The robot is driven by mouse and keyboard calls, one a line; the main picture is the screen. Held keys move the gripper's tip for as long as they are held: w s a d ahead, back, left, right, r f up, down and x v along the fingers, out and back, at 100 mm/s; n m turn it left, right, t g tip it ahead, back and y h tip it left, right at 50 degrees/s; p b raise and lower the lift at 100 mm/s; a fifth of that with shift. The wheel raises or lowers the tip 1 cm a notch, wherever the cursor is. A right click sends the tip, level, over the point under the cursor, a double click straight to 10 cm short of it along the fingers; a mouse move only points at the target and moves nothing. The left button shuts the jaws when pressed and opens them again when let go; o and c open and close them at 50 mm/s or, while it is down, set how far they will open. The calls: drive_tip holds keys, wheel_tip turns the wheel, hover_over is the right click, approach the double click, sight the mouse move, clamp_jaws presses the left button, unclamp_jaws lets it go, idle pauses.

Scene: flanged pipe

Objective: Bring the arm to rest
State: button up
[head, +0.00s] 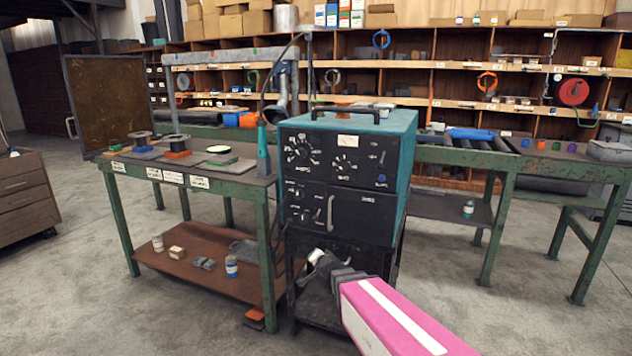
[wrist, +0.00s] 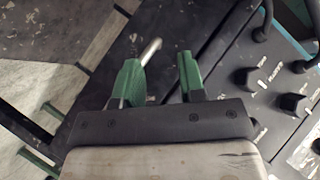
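My pink arm (head: 395,320) reaches in from the lower right in the head view. My gripper (head: 318,258) is in front of the lower part of the dark machine with the teal housing (head: 410,150). In the wrist view my gripper (wrist: 160,80) has two green fingers with a clear gap between them; it is open, and nothing shows clamped in it. The machine's panel with black knobs (wrist: 290,103) lies to the right.
A green workbench (head: 235,175) with flanged parts (head: 177,145) stands left of the machine; its lower shelf (head: 205,268) holds small jars and boxes. Another green bench (head: 540,165) stands right. Shelving (head: 450,65) lines the back. Open concrete floor (head: 90,290) shows at left and right.

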drive_tip(key=s+d+f+n+g+h, duration=0.2)
drive_tip(key=s+d+g, duration=0.4)
drive_tip(key=s+d, duration=0.3)
drive_tip(key=s+d+f+n+g+h, duration=0.2)
drive_tip(key=s+d+f+n+g, duration=0.2)
drive_tip(key=s+d, duration=0.5)
drive_tip(key=s+g, duration=0.1)
drive_tip(key=g, duration=0.1)
drive_tip(key=shift+d+f+n+g, duration=0.2)
drive_tip(key=shift+d+n+g, duration=0.1)
drive_tip(key=shift+d, duration=0.1)
